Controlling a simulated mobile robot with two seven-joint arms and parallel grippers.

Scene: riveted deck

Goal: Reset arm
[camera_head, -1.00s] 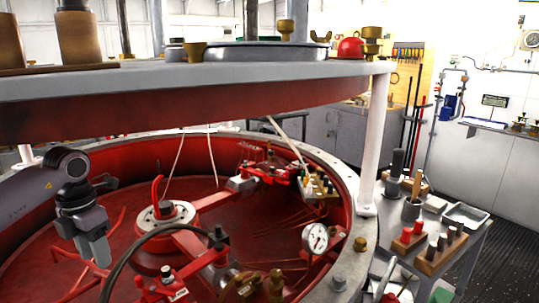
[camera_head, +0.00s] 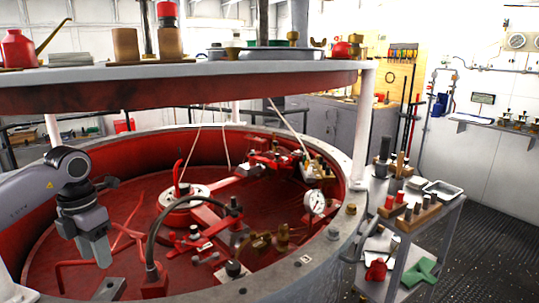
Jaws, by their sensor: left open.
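My left arm comes in from the left edge. My left gripper (camera_head: 97,250) hangs pointing down inside the big red round vessel (camera_head: 130,160), over its left part. The gripper is open and I see nothing between its fingers. It looks clear of the red pipes near it, though the gap is hard to judge. My right gripper is not in view.
A raised round grey platform (camera_head: 200,75) on white posts (camera_head: 363,125) spans above the vessel. Inside are a red central hub (camera_head: 185,205), a pressure gauge (camera_head: 314,202) and a black hose (camera_head: 160,215). A tool cart (camera_head: 440,215) stands right. Dark floor (camera_head: 490,240) there is clear.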

